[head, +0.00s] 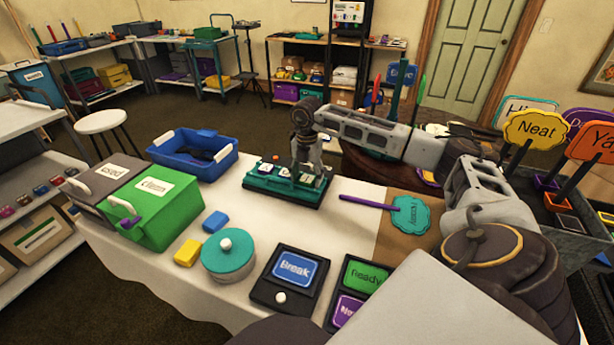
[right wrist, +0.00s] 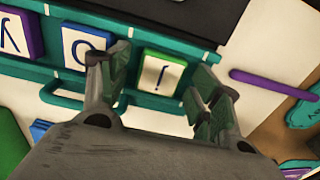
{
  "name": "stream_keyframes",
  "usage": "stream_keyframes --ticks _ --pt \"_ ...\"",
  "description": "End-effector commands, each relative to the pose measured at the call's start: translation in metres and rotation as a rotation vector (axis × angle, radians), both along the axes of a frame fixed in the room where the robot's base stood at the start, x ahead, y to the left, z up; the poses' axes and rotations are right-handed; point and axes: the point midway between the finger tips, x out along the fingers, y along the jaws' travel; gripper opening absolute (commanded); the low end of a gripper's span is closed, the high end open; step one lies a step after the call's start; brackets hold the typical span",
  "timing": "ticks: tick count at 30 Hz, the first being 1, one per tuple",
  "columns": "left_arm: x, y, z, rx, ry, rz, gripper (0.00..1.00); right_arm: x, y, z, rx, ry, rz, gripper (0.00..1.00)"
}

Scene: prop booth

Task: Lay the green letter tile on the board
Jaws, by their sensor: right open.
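The teal board (head: 282,197) lies on the white-covered table; its rails (right wrist: 215,105) also show in the right wrist view. The green letter tile (right wrist: 160,74), with a pale face and a dark mark, lies at the board's rail in the right wrist view. A blue-edged tile (right wrist: 84,45) and a purple-edged tile (right wrist: 22,34) sit in a row to its left on the board. My right gripper (head: 311,180) is down at the board. Its open fingers (right wrist: 160,85) stand on either side of the green tile, with gaps visible. My left gripper is not in view.
A teal sign on a purple stick (head: 410,215) lies right of the board. A blue bin (head: 193,155), a green box (head: 160,208) and a teal round pot (head: 228,255) stand to the left. Dark frames with a "Break" sign (head: 293,268) lie in front.

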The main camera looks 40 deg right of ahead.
Motion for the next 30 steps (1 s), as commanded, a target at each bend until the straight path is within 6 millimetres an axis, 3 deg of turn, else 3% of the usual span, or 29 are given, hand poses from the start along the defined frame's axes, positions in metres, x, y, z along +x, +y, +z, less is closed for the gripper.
stream_keyframes --ticks 8,14,30 --pt "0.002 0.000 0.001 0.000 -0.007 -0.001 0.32 0.000 0.000 0.002 0.000 0.000 0.000 0.64" --pt "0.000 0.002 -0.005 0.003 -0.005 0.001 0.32 0.001 0.000 0.016 0.000 -0.002 0.000 0.64" --pt "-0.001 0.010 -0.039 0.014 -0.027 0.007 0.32 0.001 0.000 0.093 0.000 -0.002 0.000 0.64"
